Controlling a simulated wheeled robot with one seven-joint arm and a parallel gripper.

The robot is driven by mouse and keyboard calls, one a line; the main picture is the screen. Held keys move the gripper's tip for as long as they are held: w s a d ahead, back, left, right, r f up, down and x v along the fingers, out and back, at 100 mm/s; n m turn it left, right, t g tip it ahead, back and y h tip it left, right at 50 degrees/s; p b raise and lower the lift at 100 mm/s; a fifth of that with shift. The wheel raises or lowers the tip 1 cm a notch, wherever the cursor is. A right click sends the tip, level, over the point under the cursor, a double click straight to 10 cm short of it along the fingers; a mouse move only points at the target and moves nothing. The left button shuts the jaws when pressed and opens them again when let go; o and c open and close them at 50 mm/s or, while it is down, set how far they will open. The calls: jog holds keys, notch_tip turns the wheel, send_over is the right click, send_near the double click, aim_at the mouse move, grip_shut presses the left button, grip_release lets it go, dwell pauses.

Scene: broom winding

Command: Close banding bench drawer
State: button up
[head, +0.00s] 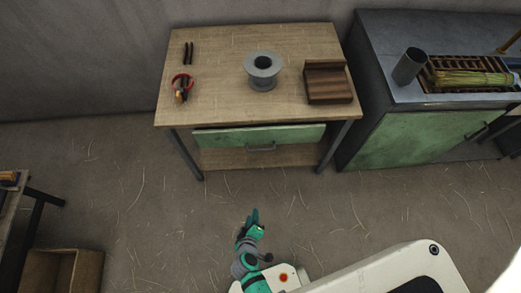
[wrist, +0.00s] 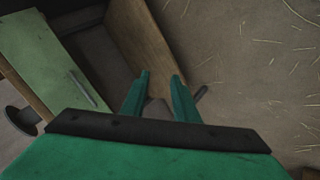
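The banding bench (head: 215,105) has a wooden top and dark legs. Its drawer (head: 222,140) has a pale green front with a dark bar handle (head: 261,148). A thin dark strip shows above the front; how far the drawer stands out is hard to tell. In the wrist view the drawer front (wrist: 38,55) is at the left, with its handle (wrist: 84,89) beside it. My gripper (head: 253,217) is in front of the bench, apart from the drawer. In the wrist view its teal fingers (wrist: 161,76) are spread with nothing between them.
On the bench are a grey spool (head: 263,72), a brown wooden block (head: 327,82), red-handled pliers (head: 181,88) and a dark tool (head: 188,53). A green cabinet (head: 410,140) stands to the right. A wooden box (head: 62,272) is at lower left. The straw-strewn floor before the bench is clear.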

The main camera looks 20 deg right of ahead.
jog(key=w+d+f+h, duration=0.2)
jog(key=w+h, duration=0.1)
jog(key=w, duration=0.3)
jog(key=g+h, duration=0.1)
jog(key=h, duration=0.7)
send_near(261, 150)
jog(key=x, duration=1)
jog(key=shift+w+f, duration=0.15)
jog(key=shift+f, duration=0.15)
jog(key=shift+c, duration=0.3)
grip_shut()
